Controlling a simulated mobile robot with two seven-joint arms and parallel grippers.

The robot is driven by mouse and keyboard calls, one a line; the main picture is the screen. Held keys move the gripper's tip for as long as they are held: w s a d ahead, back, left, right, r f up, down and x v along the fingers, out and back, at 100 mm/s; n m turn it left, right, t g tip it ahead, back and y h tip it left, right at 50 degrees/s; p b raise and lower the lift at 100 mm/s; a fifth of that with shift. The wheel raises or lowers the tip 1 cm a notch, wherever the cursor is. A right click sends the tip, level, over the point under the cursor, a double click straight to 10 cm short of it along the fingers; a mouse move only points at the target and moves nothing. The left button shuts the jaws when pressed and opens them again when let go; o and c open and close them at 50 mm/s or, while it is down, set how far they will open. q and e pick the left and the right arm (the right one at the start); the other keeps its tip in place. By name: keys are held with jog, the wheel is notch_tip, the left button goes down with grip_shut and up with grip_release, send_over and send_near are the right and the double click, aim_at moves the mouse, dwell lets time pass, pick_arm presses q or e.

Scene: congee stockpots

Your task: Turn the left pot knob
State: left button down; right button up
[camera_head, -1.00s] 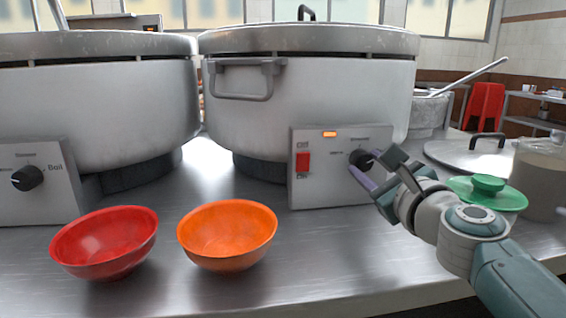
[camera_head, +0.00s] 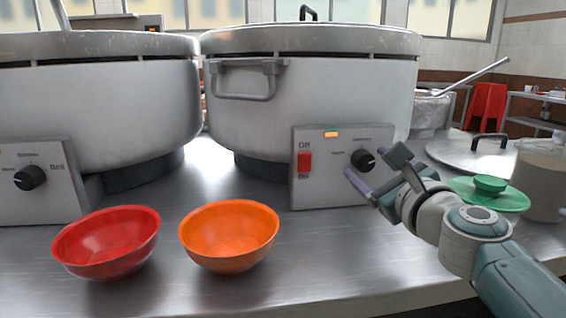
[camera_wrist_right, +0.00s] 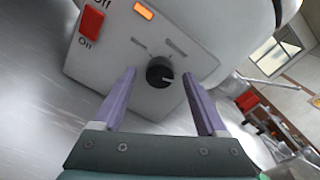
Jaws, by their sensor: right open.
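The left pot (camera_head: 95,105) has a control box with a black knob (camera_head: 30,177) at the far left of the head view. The right pot (camera_head: 310,100) has its own box with a red switch (camera_head: 304,161), a lit orange lamp and a black knob (camera_head: 363,160). That black knob also shows in the right wrist view (camera_wrist_right: 159,72), between and beyond the fingertips. My right gripper (camera_head: 374,170) is open and empty, just in front of the right pot's box and apart from its knob. My left gripper is not in view.
A red bowl (camera_head: 106,244) and an orange bowl (camera_head: 229,236) stand on the steel counter (camera_head: 330,265) in front of the pots. A green lid (camera_head: 489,193) and a large metal lid (camera_head: 463,153) lie at the right. The counter's front middle is clear.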

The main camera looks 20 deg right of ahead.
jog(key=shift+s, duration=0.35)
jog(key=p+v, duration=0.1)
jog(key=v, duration=0.8)
jog(key=shift+s+a, duration=0.1)
